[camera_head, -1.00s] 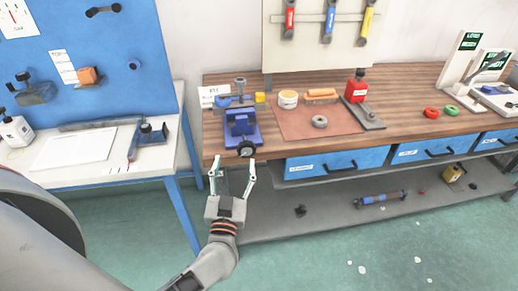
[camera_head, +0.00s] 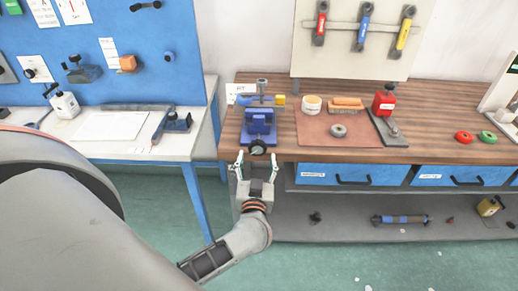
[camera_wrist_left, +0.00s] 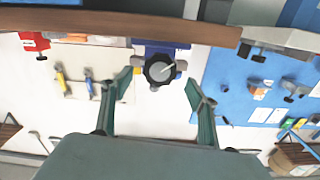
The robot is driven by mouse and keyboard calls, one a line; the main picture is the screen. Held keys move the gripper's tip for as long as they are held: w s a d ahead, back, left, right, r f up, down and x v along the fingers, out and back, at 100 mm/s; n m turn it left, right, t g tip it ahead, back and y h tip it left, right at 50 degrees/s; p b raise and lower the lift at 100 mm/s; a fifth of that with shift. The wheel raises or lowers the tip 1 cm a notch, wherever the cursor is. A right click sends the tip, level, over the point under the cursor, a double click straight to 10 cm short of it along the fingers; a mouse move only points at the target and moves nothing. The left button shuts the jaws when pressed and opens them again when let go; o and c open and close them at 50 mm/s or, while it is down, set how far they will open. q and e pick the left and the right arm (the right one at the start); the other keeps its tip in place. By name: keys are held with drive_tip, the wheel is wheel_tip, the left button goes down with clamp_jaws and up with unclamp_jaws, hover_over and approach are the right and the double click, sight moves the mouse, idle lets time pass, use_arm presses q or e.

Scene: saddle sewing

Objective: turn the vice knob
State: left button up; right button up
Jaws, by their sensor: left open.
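The blue vice (camera_head: 260,124) stands at the left front of the wooden bench. Its round black knob (camera_head: 258,147) faces out over the bench's front edge. In the left wrist view the knob (camera_wrist_left: 159,69) shows with a pale line on its face. My left gripper (camera_head: 256,167) is open and empty just in front of the knob, below the bench edge in the head view. In the left wrist view its fingers (camera_wrist_left: 158,95) stand on either side of the knob, apart from it. My right gripper is not in view.
The wooden bench (camera_head: 430,140) holds a red-brown mat (camera_head: 318,134), a red container (camera_head: 383,103) and red and green rings. Blue drawers (camera_head: 330,174) and a grey lower shelf (camera_head: 350,230) lie beneath. A white side table (camera_head: 95,148) stands left.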

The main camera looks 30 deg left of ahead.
sight(258, 150)
use_arm(q)
drive_tip(key=shift+x, duration=2.75)
drive_tip(key=c, duration=1.1)
